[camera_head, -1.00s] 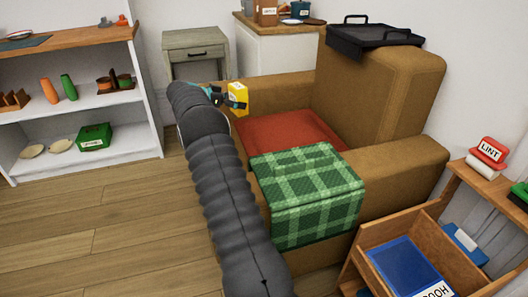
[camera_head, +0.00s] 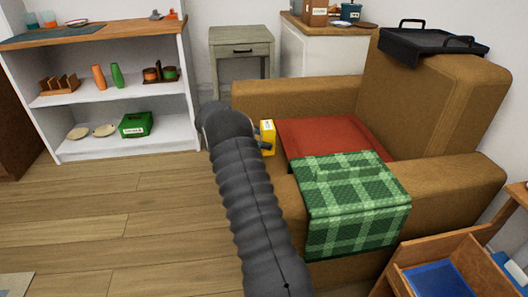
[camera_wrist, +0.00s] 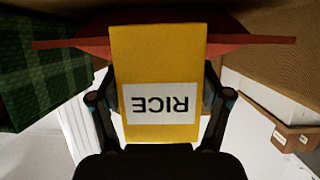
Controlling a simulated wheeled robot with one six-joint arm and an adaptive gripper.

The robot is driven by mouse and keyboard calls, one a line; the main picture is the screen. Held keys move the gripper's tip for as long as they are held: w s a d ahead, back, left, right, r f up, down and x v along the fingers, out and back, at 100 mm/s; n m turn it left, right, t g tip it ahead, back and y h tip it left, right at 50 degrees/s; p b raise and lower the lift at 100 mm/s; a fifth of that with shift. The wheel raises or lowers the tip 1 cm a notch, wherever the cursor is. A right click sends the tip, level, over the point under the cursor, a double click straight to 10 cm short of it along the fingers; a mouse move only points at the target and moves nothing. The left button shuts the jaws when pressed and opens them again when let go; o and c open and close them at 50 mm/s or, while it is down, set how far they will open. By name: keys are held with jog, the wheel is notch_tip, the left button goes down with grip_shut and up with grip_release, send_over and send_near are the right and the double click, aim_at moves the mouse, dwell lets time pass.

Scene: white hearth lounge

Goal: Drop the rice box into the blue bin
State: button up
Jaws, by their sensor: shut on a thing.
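The yellow rice box (camera_head: 268,133) is in my gripper (camera_head: 264,144), by the armchair's left side in the head view. In the wrist view the rice box (camera_wrist: 160,60) sits upright between the two fingers of my gripper (camera_wrist: 160,110), its RICE label upside down. My arm hides much of the gripper in the head view. A blue open-looking container (camera_head: 438,280) lies in a wooden holder at the lower right, cut by the frame edge. A small blue container (camera_head: 350,12) stands on the back cabinet. I cannot tell which is the blue bin.
The brown armchair (camera_head: 440,110) has a red cushion (camera_head: 325,132) and a green plaid blanket (camera_head: 350,205). A white shelf (camera_head: 120,102) holds a green box (camera_head: 136,124). A grey side table (camera_head: 241,52) stands behind.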

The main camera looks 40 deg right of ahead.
aim_at(263, 150)
jog(key=shift+s+a+f, duration=0.1)
jog(key=shift+a+f, duration=0.2)
jog(key=shift+a, duration=0.15)
jog(key=shift+f, duration=2)
jog(key=shift+f, duration=0.15)
jog(key=o, duration=1.6)
